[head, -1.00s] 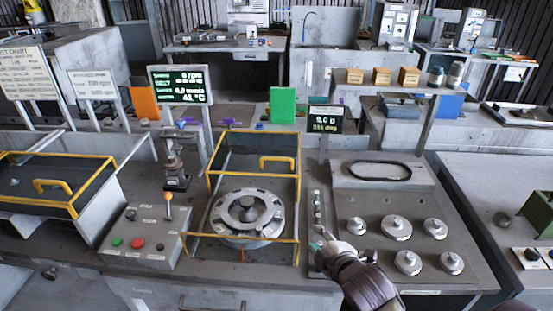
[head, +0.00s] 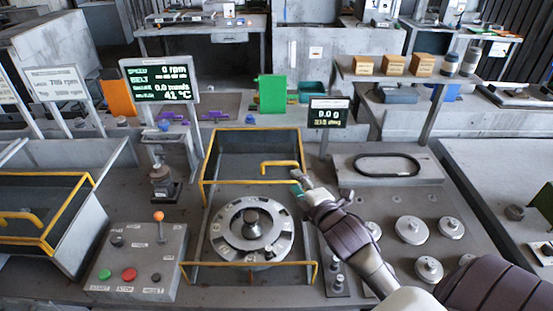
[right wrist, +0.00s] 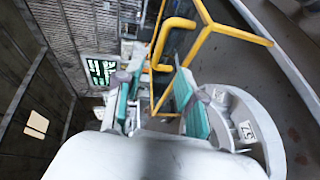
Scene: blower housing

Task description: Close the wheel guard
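The wheel guard (head: 203,183) is a yellow-framed dark panel standing raised behind the round grey wheel (head: 228,243). Its yellow handle (head: 279,163) is on the panel's right half. The wheel lies uncovered, with a yellow bar in front of it. My right gripper (head: 298,186) is just below and right of the handle. In the right wrist view, its teal fingers (right wrist: 152,97) are apart with nothing held between them. The yellow handle (right wrist: 163,45) shows beyond the fingertips there. Contact with the handle cannot be made out. My left gripper is not in view.
A control box (head: 137,262) with red and green buttons stands left of the wheel. A small display (head: 328,113) stands behind the gripper. Several round metal weights (head: 412,229) sit on the right bench. Another yellow-framed guard (head: 45,242) is at the far left.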

